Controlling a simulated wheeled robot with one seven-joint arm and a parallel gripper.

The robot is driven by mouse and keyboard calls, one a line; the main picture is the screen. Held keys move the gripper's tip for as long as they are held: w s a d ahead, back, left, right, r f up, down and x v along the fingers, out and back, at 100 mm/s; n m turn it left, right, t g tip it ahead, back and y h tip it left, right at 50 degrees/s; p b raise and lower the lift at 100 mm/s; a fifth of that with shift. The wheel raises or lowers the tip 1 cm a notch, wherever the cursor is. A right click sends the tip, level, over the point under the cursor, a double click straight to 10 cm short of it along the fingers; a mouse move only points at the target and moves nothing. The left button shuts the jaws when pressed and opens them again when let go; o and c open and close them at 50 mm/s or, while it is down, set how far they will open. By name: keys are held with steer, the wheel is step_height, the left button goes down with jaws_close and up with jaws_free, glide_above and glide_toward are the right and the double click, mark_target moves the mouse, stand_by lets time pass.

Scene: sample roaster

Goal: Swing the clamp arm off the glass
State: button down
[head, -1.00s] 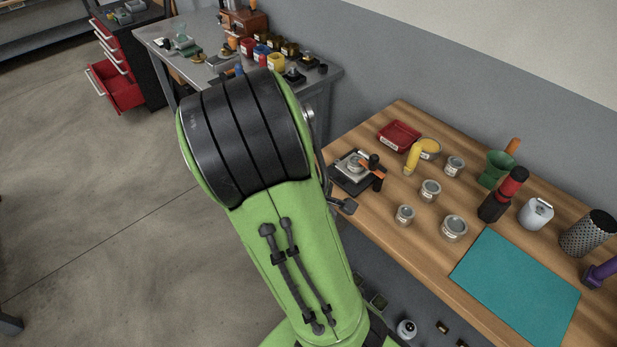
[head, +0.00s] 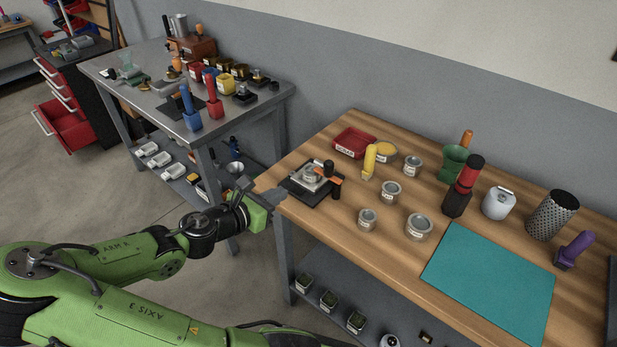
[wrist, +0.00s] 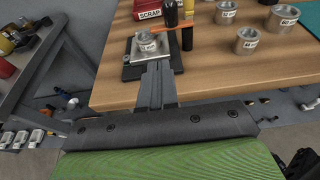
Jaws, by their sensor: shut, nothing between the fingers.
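The clamp fixture (head: 301,188) is a dark plate with a metal block and a round glass-like piece on top. It stands at the left end of the wooden bench, and also shows in the wrist view (wrist: 131,72). Its clamp arm (head: 327,181) is orange with black knobs, and lies at the right side of the fixture; in the wrist view (wrist: 177,27) it reaches across toward the round glass piece (wrist: 146,42). Whether it touches the glass is too small to tell. My gripper (head: 279,194) is shut and empty, just in front of the fixture's near edge; its fingers (wrist: 158,72) show in the wrist view.
The bench (head: 300,225) also holds a red scrap tray (head: 353,143), a yellow-handled tool (head: 369,162), several lidded tins and a teal mat (head: 490,280). A grey table (head: 150,80) with tools stands to the left, with a gap between.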

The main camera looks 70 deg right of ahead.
steer(key=b, duration=0.4)
glide_toward(320, 171)
steer(key=x, duration=0.5)
steer(key=shift+f, duration=0.3)
steer(key=shift+s+d+r, duration=0.1)
steer(key=shift+s+d, duration=0.05)
steer(key=shift+d, duration=0.25)
steer(key=shift+r, duration=0.1)
